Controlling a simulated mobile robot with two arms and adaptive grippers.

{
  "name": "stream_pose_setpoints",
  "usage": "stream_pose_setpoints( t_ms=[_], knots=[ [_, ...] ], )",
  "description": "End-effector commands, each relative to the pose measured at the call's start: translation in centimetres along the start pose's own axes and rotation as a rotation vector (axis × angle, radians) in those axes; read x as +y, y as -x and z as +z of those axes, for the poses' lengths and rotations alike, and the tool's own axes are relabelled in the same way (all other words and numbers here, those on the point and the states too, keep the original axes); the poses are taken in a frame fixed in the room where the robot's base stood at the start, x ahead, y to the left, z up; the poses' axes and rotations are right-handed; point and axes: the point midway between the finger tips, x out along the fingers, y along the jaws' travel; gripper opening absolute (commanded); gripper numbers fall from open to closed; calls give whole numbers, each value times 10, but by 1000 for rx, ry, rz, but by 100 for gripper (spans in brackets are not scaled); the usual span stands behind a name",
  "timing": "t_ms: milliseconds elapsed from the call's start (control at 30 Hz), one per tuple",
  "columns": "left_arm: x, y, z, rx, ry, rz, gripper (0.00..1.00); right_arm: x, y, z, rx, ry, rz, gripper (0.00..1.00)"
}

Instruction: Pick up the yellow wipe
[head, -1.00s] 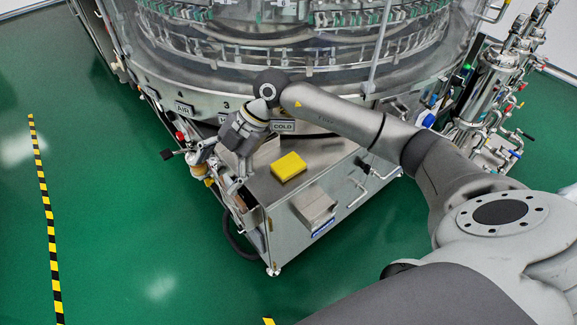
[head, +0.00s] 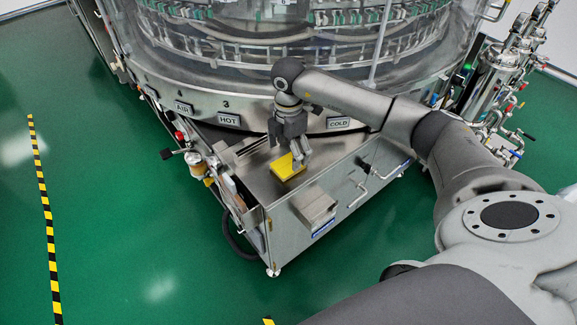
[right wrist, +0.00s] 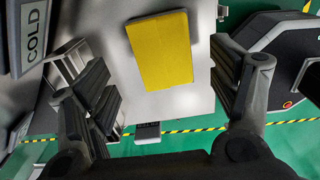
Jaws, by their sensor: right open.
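The yellow wipe (head: 284,168) is a flat rectangular block lying on the steel top of the cabinet (head: 262,187) in front of the round washer. In the right wrist view the wipe (right wrist: 161,49) lies between the two fingers and beyond their tips, with bare steel around it. My right gripper (head: 296,154) points down just above the wipe and hides part of its right and far side in the head view. Its fingers (right wrist: 165,90) are wide apart with nothing between them. My left gripper is not in view.
The round washer (head: 250,112) with AIR, HOT and COLD labels stands right behind the cabinet top. A small steel box (head: 314,205) and a handle (head: 357,195) stick out of the cabinet front. Valves and gauges (head: 192,160) sit at its left. The green floor (head: 130,220) at left is clear.

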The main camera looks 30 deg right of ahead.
Motion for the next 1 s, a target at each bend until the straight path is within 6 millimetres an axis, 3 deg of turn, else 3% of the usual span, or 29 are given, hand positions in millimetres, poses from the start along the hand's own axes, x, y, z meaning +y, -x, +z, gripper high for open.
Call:
stream_pose_setpoints(
  t_ms=[200, 533, 833, 1000],
  knots=[
    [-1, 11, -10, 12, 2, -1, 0, -4, -35, 4, 1, 0, -4, 80],
    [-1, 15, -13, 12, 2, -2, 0, -3, -41, 3, 1, 1, 0, 80],
    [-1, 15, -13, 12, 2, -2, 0, -3, -40, 3, 1, 1, -1, 42],
    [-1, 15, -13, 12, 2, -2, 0, -3, -40, 3, 1, 1, 0, 42]
  ],
)
